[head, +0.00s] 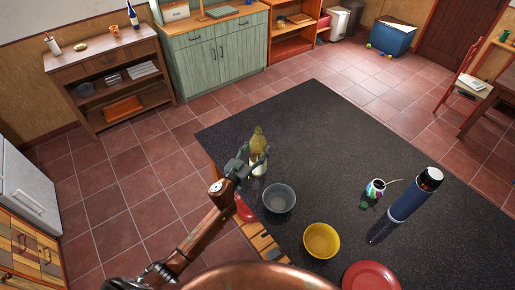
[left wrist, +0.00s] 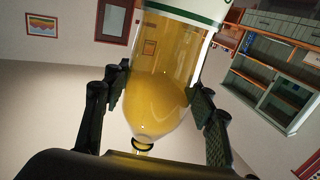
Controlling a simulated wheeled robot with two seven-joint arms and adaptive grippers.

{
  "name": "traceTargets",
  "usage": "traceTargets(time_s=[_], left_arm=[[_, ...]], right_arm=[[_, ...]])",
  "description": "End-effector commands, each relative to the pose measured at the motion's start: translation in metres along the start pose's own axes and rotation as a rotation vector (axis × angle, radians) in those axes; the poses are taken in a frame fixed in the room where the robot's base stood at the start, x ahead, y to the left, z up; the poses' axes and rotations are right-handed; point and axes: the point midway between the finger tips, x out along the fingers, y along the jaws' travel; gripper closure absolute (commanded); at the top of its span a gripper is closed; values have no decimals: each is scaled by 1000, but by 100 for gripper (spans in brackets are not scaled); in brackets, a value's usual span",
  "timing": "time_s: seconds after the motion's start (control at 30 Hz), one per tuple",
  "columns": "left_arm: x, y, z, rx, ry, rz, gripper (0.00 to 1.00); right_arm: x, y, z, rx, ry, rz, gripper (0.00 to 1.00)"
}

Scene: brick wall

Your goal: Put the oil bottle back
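The oil bottle (head: 258,140), with yellow oil and a pale lower part, is upright near the left edge of the dark table (head: 330,150). I cannot tell whether its base touches the table. My left gripper (head: 250,162) is around it. In the left wrist view the bottle (left wrist: 165,75) fills the space between the two fingers (left wrist: 163,95), its neck towards the palm and its white label with a green stripe at the top. The fingers appear to press on its sides. My right gripper is not in view.
On the table are a grey bowl (head: 279,198), a yellow bowl (head: 321,241), a red plate (head: 370,277), a patterned can (head: 375,188) and a blue flask (head: 414,196). A wooden sideboard (head: 105,70) with a dark bottle (head: 133,16) stands beside a green cabinet (head: 215,55). Tiled floor lies between.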

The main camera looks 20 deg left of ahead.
Motion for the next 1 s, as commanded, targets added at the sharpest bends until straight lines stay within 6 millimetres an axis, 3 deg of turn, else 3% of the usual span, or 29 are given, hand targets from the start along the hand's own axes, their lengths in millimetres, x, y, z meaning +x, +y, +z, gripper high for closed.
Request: traceTargets(time_s=[0.23, 0.57, 0.77, 1.0], left_arm=[[0, 0, 0, 0, -1, 0, 31], [0, 0, -3, 1, -1, 0, 31], [-29, -1, -1, 1, -3, -1, 31], [-81, 0, 0, -1, -3, -1, 31]], right_arm=[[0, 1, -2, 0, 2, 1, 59], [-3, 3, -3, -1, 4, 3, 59], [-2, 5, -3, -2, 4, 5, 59], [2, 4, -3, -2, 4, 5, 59]])
